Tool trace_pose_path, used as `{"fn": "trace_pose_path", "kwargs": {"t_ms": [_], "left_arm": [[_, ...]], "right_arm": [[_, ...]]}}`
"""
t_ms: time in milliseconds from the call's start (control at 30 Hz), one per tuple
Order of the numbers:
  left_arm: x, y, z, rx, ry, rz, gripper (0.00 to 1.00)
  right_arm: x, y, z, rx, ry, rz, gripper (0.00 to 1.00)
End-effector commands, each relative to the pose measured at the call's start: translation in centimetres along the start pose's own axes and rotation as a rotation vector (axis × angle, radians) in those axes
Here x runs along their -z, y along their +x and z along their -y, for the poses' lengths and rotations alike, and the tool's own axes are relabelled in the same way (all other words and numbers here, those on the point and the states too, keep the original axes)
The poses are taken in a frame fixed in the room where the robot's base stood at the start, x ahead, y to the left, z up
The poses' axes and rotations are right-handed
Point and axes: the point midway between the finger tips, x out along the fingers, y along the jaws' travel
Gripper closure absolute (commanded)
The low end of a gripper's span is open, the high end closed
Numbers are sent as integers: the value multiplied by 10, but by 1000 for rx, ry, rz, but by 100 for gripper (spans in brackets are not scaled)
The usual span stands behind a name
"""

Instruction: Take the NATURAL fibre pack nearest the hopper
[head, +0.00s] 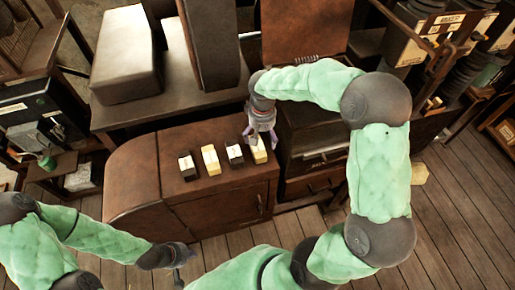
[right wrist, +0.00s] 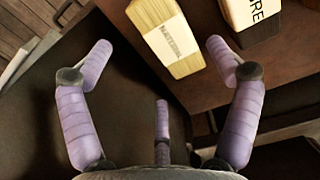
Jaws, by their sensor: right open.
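Several fibre packs stand in a row on a brown cabinet in the head view, pale yellow and dark ones alternating. The pale yellow pack at the right end (head: 259,154) is under my right gripper (head: 261,138). In the right wrist view this pale pack (right wrist: 162,32) has a white label reading NATURAL. My right gripper (right wrist: 160,48) is open, with the pack ahead of and between its fingertips, not clasped. Another pale pack (head: 211,161) stands further left. My left gripper (head: 182,259) hangs low at the front; its fingers are too small to read. I cannot tell which part is the hopper.
A dark pack (head: 235,155) with a white label stands just beside the right-end pack; it also shows in the right wrist view (right wrist: 252,22). Another dark pack (head: 187,168) is at the left end. The brown cabinet top (head: 150,160) is bare at left. Machinery stands behind.

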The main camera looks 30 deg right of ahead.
Motion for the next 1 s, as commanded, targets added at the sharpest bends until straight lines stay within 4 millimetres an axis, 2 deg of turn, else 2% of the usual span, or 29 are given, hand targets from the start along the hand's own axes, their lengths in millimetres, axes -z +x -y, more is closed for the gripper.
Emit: {"fn": "trace_pose_path", "kwargs": {"t_ms": [167, 433, 700, 900, 933, 1000], "left_arm": [[0, 3, 1, 0, 0, 0, 100], [0, 11, 4, 0, 0, 0, 100], [0, 11, 4, 0, 0, 0, 100], [0, 11, 4, 0, 0, 0, 100], [0, 11, 4, 0, 0, 0, 100], [0, 11, 4, 0, 0, 0, 100]], "right_arm": [[0, 12, 2, 0, 0, 1, 10], [0, 48, 6, 0, -1, 1, 10], [0, 51, 5, 0, 0, -1, 10], [0, 51, 6, 0, 0, -1, 67], [0, 51, 6, 0, 0, -1, 73], [0, 51, 6, 1, 0, 0, 73]]}}
